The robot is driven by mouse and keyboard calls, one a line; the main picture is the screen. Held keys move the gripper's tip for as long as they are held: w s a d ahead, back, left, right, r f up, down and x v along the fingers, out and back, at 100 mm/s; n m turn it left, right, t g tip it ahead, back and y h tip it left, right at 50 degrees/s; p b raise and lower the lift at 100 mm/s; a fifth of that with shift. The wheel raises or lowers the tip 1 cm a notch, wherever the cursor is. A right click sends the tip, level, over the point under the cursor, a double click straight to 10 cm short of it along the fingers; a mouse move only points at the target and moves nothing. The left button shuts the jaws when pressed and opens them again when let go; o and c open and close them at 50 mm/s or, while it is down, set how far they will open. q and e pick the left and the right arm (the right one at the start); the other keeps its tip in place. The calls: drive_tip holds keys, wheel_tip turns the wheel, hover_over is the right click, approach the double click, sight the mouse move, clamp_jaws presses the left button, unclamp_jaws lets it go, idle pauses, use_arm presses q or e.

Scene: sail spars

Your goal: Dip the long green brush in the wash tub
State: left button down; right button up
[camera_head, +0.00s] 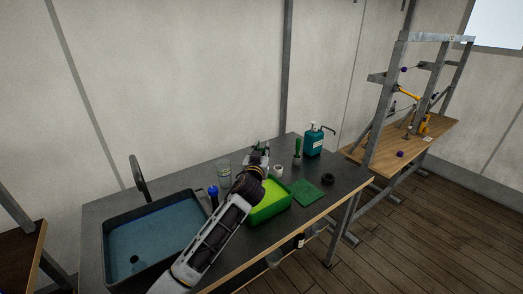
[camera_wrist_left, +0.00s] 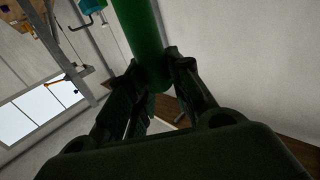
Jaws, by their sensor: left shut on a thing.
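My left gripper (camera_head: 260,156) is above the back of the counter, behind a green tub with bright yellow-green contents (camera_head: 268,207). In the left wrist view its two fingers (camera_wrist_left: 160,78) are closed around a thick green handle (camera_wrist_left: 141,30), which looks like the long green brush. In the head view the gripper and arm hide most of what it holds, and the brush's bristle end cannot be made out. My left forearm covers the tub's left side. My right gripper is not in view.
A sink with bluish water (camera_head: 155,235) and tap lies left. A clear glass (camera_head: 223,170) and a blue-topped item (camera_head: 213,195) stand near the arm. Right are a green upright item (camera_head: 297,150), teal pump bottle (camera_head: 314,140), green cloth (camera_head: 307,193) and dark ring (camera_head: 328,179).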

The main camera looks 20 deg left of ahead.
use_arm(q)
drive_tip(key=shift+f+b, duration=2.75)
drive_tip(key=shift+f, duration=1.6)
